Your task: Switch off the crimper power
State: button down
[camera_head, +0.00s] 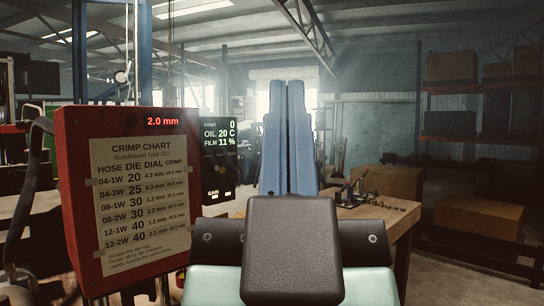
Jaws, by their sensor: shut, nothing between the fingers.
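The red crimper housing (75,235) stands close on the left, with a crimp chart (140,205) taped to its face and a lit readout of 2.0 mm (162,122) above it. A dark panel (218,155) just right of it shows count, oil and film values and is lit. I cannot make out a power switch. My gripper (289,92) is in the middle of the view, its two blue fingers shut together and empty, pointing away from me. It is to the right of the housing and the dark panel, apart from both in the picture.
A wooden bench (390,225) with small dark parts on it (365,192) stands behind and right of my gripper. Shelves with boxes (480,215) line the right side. A dark hose or cable (28,190) curves along the housing's left side.

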aim_at(216, 168)
jog(key=i+l, duration=0.2)
jog(key=i, duration=0.2)
jog(key=i+l, duration=0.25)
jog(key=i, duration=0.15)
jog(key=i+l+z, duration=0.1)
jog(key=i, duration=0.3)
jog(key=l, duration=0.1)
